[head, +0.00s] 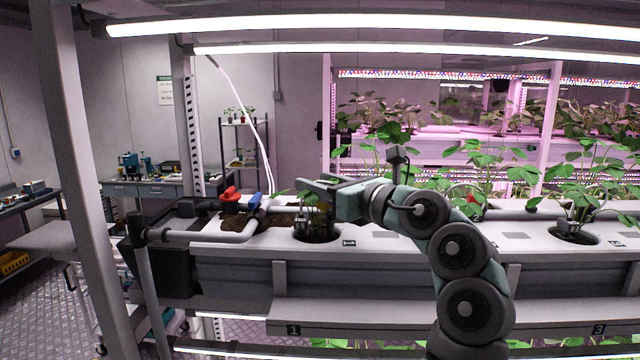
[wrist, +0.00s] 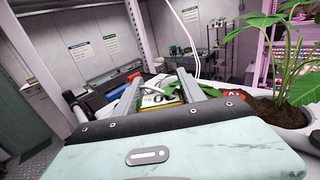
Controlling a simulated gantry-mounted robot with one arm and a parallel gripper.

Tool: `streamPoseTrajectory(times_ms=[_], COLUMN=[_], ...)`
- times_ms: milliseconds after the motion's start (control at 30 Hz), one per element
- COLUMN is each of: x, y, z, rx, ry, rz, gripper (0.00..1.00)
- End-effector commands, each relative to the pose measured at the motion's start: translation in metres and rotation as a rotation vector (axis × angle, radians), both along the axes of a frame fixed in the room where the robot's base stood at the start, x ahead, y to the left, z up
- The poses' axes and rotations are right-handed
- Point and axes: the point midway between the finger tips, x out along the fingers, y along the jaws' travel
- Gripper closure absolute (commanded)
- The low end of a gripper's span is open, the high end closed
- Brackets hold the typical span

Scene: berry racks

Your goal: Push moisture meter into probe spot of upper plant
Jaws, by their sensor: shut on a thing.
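My gripper (head: 306,190) is at the left part of the upper trough, above the planting hole marked 1. In the wrist view its two fingers (wrist: 157,86) are shut on the moisture meter (wrist: 158,99), a small body with a yellow edge and dark digits on its face. The meter's probe is hidden in the wrist view, and I cannot tell from the head view whether it touches soil. The upper plant (head: 322,217) stands in the hole, partly behind my gripper. In the wrist view the plant (wrist: 291,60) rises from dark soil (wrist: 282,108) to the right of my fingers.
Grey pipes (head: 200,236) with a red valve handle (head: 229,194) and a blue one (head: 255,202) lie left of the hole. More plants (head: 575,195) grow along the trough (head: 400,240) to the right. Light tubes (head: 350,25) cross overhead. A rack post (head: 75,150) stands at left.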

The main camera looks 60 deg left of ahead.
Motion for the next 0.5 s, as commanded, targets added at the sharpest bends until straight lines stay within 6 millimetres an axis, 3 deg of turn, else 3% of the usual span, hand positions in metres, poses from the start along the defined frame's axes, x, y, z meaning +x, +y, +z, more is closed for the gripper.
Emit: streamPoseTrajectory(times_ms=[500], x=[0.0], y=[0.0], z=[-0.015], rx=[0.0], ry=[0.0], rz=[0.0], gripper=[1.0])
